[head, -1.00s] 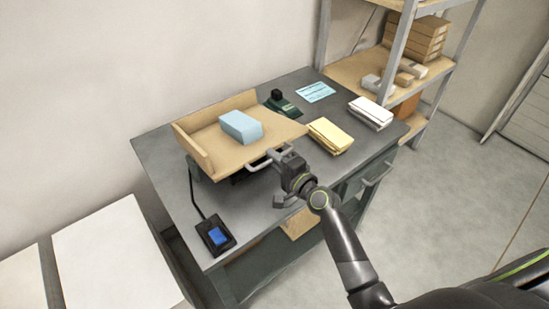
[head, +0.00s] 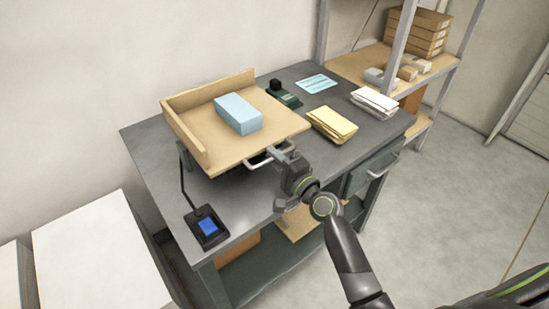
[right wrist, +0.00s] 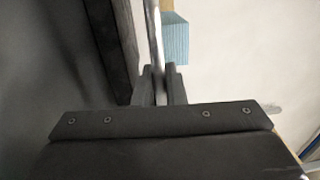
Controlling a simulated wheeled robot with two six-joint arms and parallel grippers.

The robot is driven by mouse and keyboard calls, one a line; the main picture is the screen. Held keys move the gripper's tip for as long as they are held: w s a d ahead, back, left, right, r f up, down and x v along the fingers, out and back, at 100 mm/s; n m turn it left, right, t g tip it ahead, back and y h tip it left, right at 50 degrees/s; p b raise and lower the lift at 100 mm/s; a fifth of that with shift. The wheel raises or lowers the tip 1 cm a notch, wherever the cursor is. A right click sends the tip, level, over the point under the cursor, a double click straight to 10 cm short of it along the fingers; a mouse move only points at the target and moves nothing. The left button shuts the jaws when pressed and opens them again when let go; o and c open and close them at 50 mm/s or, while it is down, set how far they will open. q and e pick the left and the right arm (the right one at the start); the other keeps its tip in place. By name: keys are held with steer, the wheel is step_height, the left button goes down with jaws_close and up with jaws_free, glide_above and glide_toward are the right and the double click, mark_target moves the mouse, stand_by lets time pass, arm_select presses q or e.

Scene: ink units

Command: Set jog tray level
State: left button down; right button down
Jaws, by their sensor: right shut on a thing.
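The jog tray (head: 278,127) is tan board with raised walls along its back and left sides. It stands above the grey table on a support, mostly hidden beneath it. A light blue block-like stack (head: 238,115) rests on the tray floor. A grey metal handle (head: 259,162) runs along the tray's front edge. My right gripper (head: 283,152) is shut on this handle near its right part. In the right wrist view the fingers (right wrist: 160,87) close around the handle bar (right wrist: 155,35), with the blue stack (right wrist: 175,42) beyond.
A shelf (head: 350,68) stands behind right.

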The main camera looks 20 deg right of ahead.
steer(key=shift+s+f, duration=0.1)
steer(key=shift+f, duration=0.2)
steer(key=c, duration=1.6)
jaws_free()
steer(key=shift+b+v, duration=1.65)
steer(key=shift+v, duration=7)
